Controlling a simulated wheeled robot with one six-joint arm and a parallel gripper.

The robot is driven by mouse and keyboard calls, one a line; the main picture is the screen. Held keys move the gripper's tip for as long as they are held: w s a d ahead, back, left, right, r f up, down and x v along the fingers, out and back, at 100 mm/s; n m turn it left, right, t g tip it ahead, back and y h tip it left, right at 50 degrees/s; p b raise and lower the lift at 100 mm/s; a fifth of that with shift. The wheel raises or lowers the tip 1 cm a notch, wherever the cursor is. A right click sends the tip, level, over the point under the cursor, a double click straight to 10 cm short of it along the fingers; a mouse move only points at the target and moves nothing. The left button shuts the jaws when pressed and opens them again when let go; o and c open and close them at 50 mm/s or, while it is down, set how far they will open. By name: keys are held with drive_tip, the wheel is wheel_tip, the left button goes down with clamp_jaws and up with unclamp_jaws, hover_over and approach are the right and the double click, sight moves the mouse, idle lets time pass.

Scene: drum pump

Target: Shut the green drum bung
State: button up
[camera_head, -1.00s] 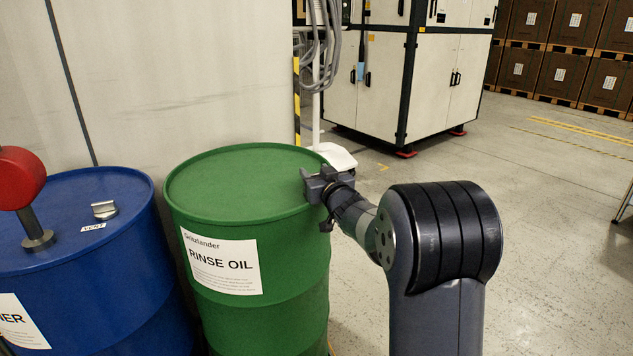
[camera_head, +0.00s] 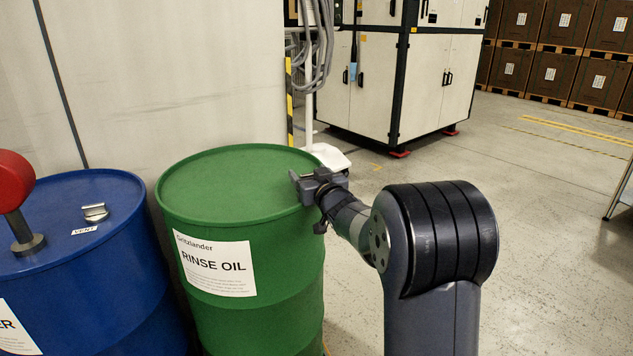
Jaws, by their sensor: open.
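The green drum (camera_head: 240,186) stands upright near the middle, with a white "RINSE OIL" label (camera_head: 216,264) on its side. Its flat green lid shows from the left rim to the right rim. I cannot make out a bung on it; the part of the lid by my gripper is hidden. My gripper (camera_head: 297,184) is at the right edge of the drum's lid, its fingers pointing left over the rim. It is open, and I see nothing held in it. Whether it touches the lid I cannot tell.
A blue drum (camera_head: 75,222) stands close on the left, with a metal vent cap (camera_head: 95,212) and a red-topped pump part (camera_head: 14,180). A wall rises behind the drums. White cabinets (camera_head: 372,84) stand at the back.

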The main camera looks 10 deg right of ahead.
drive_tip(key=s+d, duration=0.2)
drive_tip(key=s, duration=0.8)
drive_tip(key=w, duration=0.3)
drive_tip(key=w+a, duration=0.1)
drive_tip(key=w, duration=0.3)
drive_tip(key=w+a, duration=0.1)
drive_tip(key=w, duration=0.2)
drive_tip(key=shift+w, duration=0.25)
drive_tip(key=shift+r+y+p, duration=0.15)
drive_tip(key=shift+y+p, duration=0.15)
drive_tip(key=shift+p, duration=0.2)
drive_tip(key=shift+f+b, duration=0.3)
drive_tip(key=shift+b, duration=0.25)
